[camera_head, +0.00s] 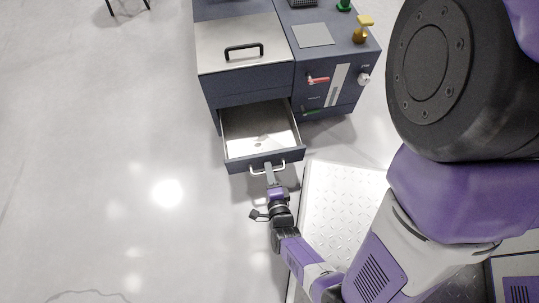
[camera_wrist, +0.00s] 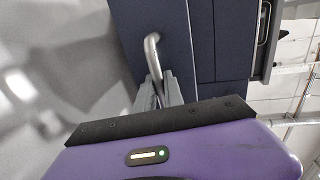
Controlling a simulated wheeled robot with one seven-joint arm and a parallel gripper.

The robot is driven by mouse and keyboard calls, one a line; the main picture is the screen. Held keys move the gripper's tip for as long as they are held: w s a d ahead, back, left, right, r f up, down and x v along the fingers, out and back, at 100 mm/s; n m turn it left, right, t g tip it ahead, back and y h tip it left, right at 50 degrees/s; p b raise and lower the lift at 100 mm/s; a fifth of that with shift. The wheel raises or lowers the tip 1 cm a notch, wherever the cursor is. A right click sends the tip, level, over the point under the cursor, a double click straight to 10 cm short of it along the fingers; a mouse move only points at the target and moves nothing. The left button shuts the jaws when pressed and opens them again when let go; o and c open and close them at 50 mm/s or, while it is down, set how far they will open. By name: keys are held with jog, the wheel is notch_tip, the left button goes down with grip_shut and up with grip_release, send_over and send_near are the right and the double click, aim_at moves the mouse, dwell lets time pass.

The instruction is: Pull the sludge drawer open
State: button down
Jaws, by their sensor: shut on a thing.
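The sludge drawer (camera_head: 262,131) is a light metal tray with a dark blue front, pulled well out of the lower part of the dark blue machine (camera_head: 240,92). Its inside is visible and looks empty apart from a small bright spot. A silver bar handle (camera_head: 283,167) runs across the drawer front. My gripper (camera_head: 269,170) is at the handle, in front of the drawer. In the wrist view the handle (camera_wrist: 152,50) runs down between my gripper's fingers (camera_wrist: 160,95), which are shut on it. The gripped stretch of handle is hidden by the fingers.
A white lid with a black handle (camera_head: 244,51) covers the machine top above the drawer. Red (camera_head: 318,79) and green levers and a white knob (camera_head: 363,79) sit on the front at right. A white textured platform (camera_head: 335,205) lies right of my gripper.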

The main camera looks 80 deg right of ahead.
jog(key=shift+f, duration=0.1)
jog(key=c, duration=1.5)
grip_release()
jog(key=p+v, duration=0.2)
jog(key=v, duration=0.6)
